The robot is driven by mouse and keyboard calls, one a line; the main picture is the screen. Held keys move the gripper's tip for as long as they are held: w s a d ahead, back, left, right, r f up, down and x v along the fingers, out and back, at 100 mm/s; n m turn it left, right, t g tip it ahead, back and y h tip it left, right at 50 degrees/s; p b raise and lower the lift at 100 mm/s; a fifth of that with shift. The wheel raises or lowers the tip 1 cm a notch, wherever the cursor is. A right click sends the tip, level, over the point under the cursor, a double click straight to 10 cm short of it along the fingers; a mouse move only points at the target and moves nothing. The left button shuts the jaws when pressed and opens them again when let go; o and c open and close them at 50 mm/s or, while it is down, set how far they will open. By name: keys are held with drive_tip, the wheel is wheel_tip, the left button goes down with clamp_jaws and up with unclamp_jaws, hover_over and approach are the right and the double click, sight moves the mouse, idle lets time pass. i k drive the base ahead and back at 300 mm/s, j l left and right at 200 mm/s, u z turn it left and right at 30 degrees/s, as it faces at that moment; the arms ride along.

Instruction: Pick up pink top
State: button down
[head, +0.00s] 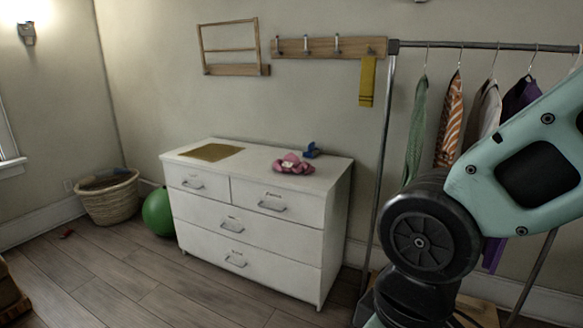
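A small pink crumpled item (292,164), which looks like the pink top, lies on the white dresser (255,176) toward its right side. It is small in the head view, so its exact shape is hard to tell. My arm fills the right side of the head view, in front of the clothes rack. My gripper is outside the picture, and nothing shows what it holds.
A blue object (312,150) and a tan mat (211,152) share the dresser top. A green ball (159,212) and wicker basket (109,196) stand left of the dresser. A clothes rack (480,45) stands right. The wooden floor (130,275) in front is mostly clear.

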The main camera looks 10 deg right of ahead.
sight(290, 162)
drive_tip(key=i+j, duration=0.15)
drive_tip(key=i, duration=0.35)
drive_tip(key=i+j, duration=0.15)
drive_tip(key=i, duration=0.35)
drive_tip(key=i+j, duration=0.15)
drive_tip(key=i, duration=0.35)
drive_tip(key=i+j, duration=0.2)
drive_tip(key=i, duration=0.3)
drive_tip(key=i+j, duration=0.15)
drive_tip(key=i, duration=0.35)
drive_tip(key=i+j, duration=0.15)
drive_tip(key=i, duration=0.35)
